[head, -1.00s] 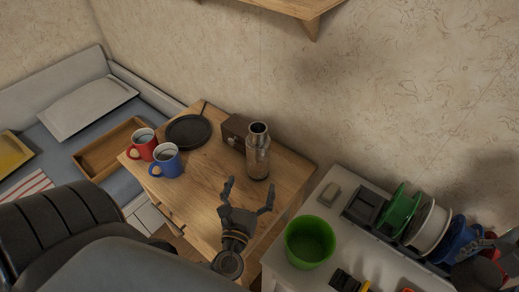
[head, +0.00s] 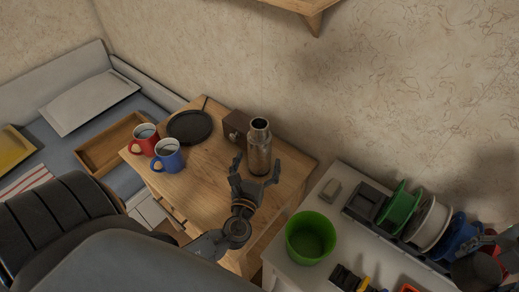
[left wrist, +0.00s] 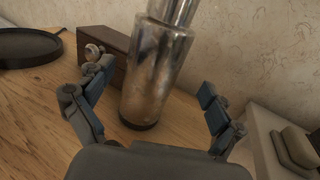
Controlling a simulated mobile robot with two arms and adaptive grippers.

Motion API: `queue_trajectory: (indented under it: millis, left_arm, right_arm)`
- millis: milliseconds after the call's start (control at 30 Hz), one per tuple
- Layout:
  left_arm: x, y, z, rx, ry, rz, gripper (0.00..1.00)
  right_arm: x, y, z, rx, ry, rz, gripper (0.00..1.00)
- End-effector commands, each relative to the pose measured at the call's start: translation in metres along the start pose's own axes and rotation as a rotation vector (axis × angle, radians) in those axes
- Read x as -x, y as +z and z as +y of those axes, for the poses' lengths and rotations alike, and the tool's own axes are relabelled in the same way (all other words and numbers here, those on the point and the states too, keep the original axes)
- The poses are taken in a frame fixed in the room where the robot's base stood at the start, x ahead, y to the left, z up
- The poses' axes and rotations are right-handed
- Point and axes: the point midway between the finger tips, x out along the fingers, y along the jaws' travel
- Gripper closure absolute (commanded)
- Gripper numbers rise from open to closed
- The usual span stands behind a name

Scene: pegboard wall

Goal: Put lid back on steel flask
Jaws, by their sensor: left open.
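The steel flask (head: 259,155) stands upright near the right back of the wooden table, with a dark round top in the head view. In the left wrist view the flask (left wrist: 155,75) is cut off at the top. My left gripper (head: 256,168) is open at the near side of the flask. In the left wrist view the fingers (left wrist: 155,85) spread to either side of the flask, apart from it. I cannot make out a separate lid for certain; a small round metal piece (left wrist: 93,52) shows at the box's front.
A brown box (head: 236,124) stands behind and left of the flask. A black round pan (head: 189,127), a red mug (head: 144,140) and a blue mug (head: 168,156) are further left. A green bucket (head: 310,238) and several spools stand on the white surface at right.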

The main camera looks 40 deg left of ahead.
Motion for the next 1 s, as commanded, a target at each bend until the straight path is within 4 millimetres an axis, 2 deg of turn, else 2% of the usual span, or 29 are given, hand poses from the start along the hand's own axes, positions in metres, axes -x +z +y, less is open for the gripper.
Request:
queue_trajectory:
  millis: [333, 733, 767, 1000]
  left_arm:
    - [-0.046, 0.001, 0.007, -0.001, 0.001, -0.002, 0.07]
    - [-0.051, 0.001, 0.007, -0.001, 0.001, -0.001, 0.07]
    - [-0.051, 0.001, 0.007, -0.001, 0.001, -0.001, 0.09]
    - [-0.051, 0.001, 0.007, -0.001, 0.000, -0.001, 0.58]
  right_arm:
    - [-0.001, 0.000, 0.000, 0.000, 0.000, 0.000, 0.67]
    - [-0.001, 0.000, 0.000, 0.000, 0.000, 0.000, 0.67]
    - [-0.001, 0.000, 0.000, 0.000, 0.000, 0.000, 0.67]
    - [-0.001, 0.000, 0.000, 0.000, 0.000, 0.000, 0.67]
